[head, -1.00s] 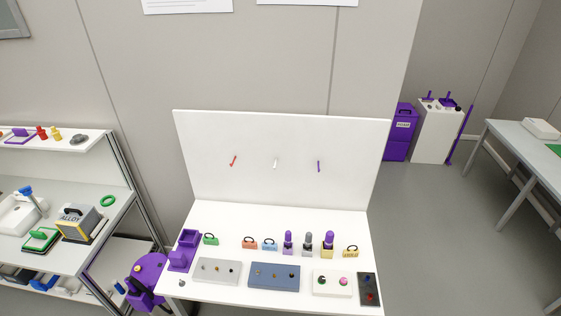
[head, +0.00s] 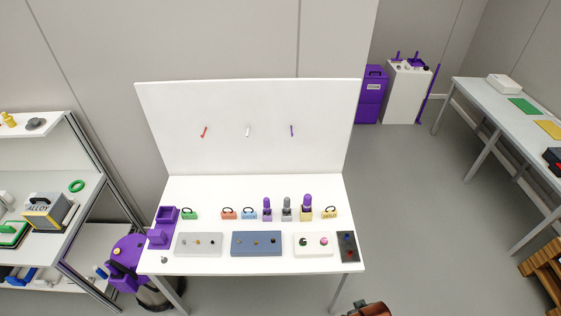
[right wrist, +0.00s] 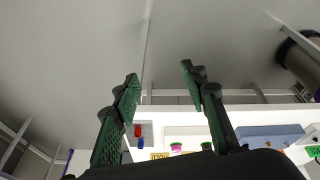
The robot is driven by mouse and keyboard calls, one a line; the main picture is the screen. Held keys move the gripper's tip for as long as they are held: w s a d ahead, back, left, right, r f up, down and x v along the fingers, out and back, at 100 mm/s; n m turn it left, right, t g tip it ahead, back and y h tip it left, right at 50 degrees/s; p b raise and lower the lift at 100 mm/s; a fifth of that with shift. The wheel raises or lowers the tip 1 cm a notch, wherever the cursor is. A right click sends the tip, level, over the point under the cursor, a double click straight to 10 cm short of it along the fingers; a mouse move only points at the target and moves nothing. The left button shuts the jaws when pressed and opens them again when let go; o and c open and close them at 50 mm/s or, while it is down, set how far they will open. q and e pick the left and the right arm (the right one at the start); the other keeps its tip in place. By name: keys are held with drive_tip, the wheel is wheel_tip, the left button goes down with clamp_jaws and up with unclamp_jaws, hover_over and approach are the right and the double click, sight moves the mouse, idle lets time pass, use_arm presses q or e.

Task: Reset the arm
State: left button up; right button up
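My right gripper (right wrist: 159,73) shows in the right wrist view with its two dark green-padded fingers spread apart. It is open, with nothing between the fingertips. The white work table lies beyond it along the lower right of that view. The same table (head: 190,264) stands in the middle of the head view, with a white backboard (head: 220,100). My left gripper is not in view, and neither gripper can be made out in the head view.
Blocks with handles, such as a green one (head: 189,213), stand on the table behind a grey panel (head: 198,251) and a blue panel (head: 256,250). A shelf unit (head: 90,190) is at left, a bench (head: 490,105) at right. Open floor (head: 430,220) lies between table and bench.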

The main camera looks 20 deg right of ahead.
drive_tip(key=s+a+f+g+b, duration=0.1)
drive_tip(key=s+f+b, duration=0.2)
drive_tip(key=f, duration=1.3)
drive_tip(key=s+f+b, duration=0.2)
drive_tip(key=f+b, duration=0.2)
drive_tip(key=f, duration=1.1)
drive_tip(key=s+f+n+g+b, duration=0.1)
drive_tip(key=s+f+b, duration=0.4)
drive_tip(key=s+f, duration=1.3)
wheel_tip(320, 180, down, 2)
drive_tip(key=shift+f+y, duration=0.1)
drive_tip(key=shift+y, duration=0.2)
